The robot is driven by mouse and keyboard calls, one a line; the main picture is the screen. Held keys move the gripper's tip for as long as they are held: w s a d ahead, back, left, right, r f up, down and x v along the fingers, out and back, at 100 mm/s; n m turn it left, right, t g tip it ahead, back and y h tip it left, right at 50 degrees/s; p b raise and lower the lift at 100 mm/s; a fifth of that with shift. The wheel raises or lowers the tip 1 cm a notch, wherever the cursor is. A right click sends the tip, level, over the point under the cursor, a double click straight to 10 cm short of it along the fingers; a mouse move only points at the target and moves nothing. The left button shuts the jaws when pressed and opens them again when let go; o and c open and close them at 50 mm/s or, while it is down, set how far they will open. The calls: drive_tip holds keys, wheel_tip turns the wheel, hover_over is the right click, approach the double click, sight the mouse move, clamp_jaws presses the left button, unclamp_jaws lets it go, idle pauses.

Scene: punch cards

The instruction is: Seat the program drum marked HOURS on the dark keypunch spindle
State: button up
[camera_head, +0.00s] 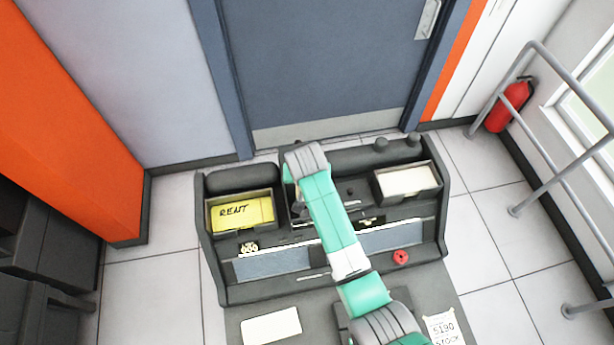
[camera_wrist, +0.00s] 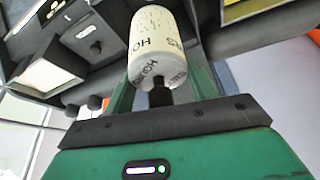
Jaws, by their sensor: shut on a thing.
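The white drum (camera_wrist: 158,45) marked HOURS, with dark speckles, fills the upper middle of the wrist view. My gripper (camera_wrist: 160,92) is shut on it, with the green fingers on either side and a dark stem at the drum's near end. The drum looks tilted in that view. In the head view my arm covers the gripper and drum. The dark keypunch (camera_head: 320,272) stands below the arm in the head view. I cannot make out its spindle with certainty; the machine's middle is partly hidden by my arm.
A tray with yellow RENT cards (camera_head: 240,212) sits left on the keypunch, a tray of pale cards (camera_head: 405,181) right. A red knob (camera_head: 401,257) is on the right front. Dark knobs (camera_head: 381,145) stand at the back. A white card (camera_head: 271,326) lies in front.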

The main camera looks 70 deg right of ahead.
drive_tip(key=shift+f, duration=0.15)
drive_tip(key=shift+f+b, duration=1.9)
drive_tip(key=shift+f, duration=0.9)
drive_tip(key=shift+f+b, duration=1.25)
drive_tip(key=shift+f, duration=0.7)
drive_tip(key=shift+f, duration=0.25)
drive_tip(key=shift+f+b, duration=1.2)
drive_tip(key=shift+f, duration=0.45)
drive_tip(key=shift+f, duration=0.2)
drive_tip(key=o, duration=1.2)
